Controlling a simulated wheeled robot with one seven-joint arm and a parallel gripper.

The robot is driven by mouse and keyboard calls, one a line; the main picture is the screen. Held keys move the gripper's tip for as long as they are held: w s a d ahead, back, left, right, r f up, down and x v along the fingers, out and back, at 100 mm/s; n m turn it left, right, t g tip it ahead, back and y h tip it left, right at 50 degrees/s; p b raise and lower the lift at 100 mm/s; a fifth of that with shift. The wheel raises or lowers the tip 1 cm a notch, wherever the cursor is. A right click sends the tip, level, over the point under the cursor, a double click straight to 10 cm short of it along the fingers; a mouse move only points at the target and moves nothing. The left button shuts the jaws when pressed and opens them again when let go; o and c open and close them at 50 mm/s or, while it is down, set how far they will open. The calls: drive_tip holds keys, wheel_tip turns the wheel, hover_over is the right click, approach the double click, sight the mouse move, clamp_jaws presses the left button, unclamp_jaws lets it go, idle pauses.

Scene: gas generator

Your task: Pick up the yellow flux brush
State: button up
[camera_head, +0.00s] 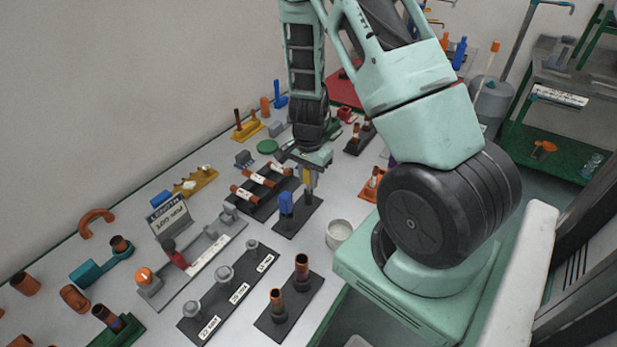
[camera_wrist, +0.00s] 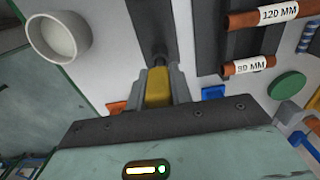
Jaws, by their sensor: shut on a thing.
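The yellow flux brush (camera_wrist: 158,88) is between the two fingers of my gripper (camera_wrist: 158,92) in the wrist view, with its dark end pointing away from the palm. In the head view the yellow brush (camera_head: 307,177) shows under my gripper (camera_head: 309,172), above a dark stand (camera_head: 291,225). My gripper is shut on the brush. I cannot tell whether the brush's lower end still touches the stand.
A blue block (camera_head: 286,203) stands on the same dark stand. A white cup (camera_head: 338,233) is to its right. Labelled copper pipes (camera_head: 262,182) lie on a rack to the left. Several fittings and tools fill the rest of the bench.

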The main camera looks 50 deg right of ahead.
wheel_tip(320, 180, up, 10)
drive_tip(key=shift+r+p, duration=0.1)
drive_tip(key=shift+p, duration=0.45)
idle(0.4)
